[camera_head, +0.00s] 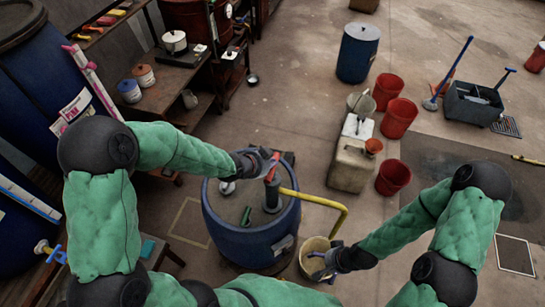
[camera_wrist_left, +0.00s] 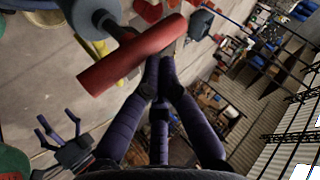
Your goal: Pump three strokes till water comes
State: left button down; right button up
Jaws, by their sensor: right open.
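A hand pump with a red handle (camera_head: 272,167) stands on the lid of a blue drum (camera_head: 243,240). Its bent yellow spout (camera_head: 322,200) points down over a beige bucket (camera_head: 313,244) to the right of the drum. My left gripper (camera_head: 264,160) is at the red handle. In the left wrist view its dark fingers come together at the handle (camera_wrist_left: 125,60), which covers their tips, so I cannot tell whether they grip it. My right gripper (camera_head: 322,268) is open at the bucket's near rim; its spread fingers also show in the left wrist view (camera_wrist_left: 58,132). I see no water at the spout.
A beige jerrycan (camera_head: 350,165) and several red buckets (camera_head: 399,117) stand beyond the spout. Another blue drum (camera_head: 357,55) is at the back. A shelf with pots (camera_head: 144,76) and large blue vats (camera_head: 45,85) stand left. Floor between shelf and jerrycan is mostly clear.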

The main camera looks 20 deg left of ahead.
pick_arm(q)
jog(key=shift+s+f+b, duration=0.2)
jog(key=shift+f+b, duration=1.15)
jog(key=shift+f, duration=0.15)
dwell(1.2)
jog(key=shift+w+r+p, duration=0.15)
jog(key=shift+r+p, duration=2.35)
jog(key=shift+r, duration=1.15)
jog(key=shift+r+p, duration=0.4)
jog(key=shift+r, duration=0.1)
jog(key=shift+r+p, duration=1.9)
jog(key=shift+r, duration=0.65)
jog(key=shift+w, duration=0.15)
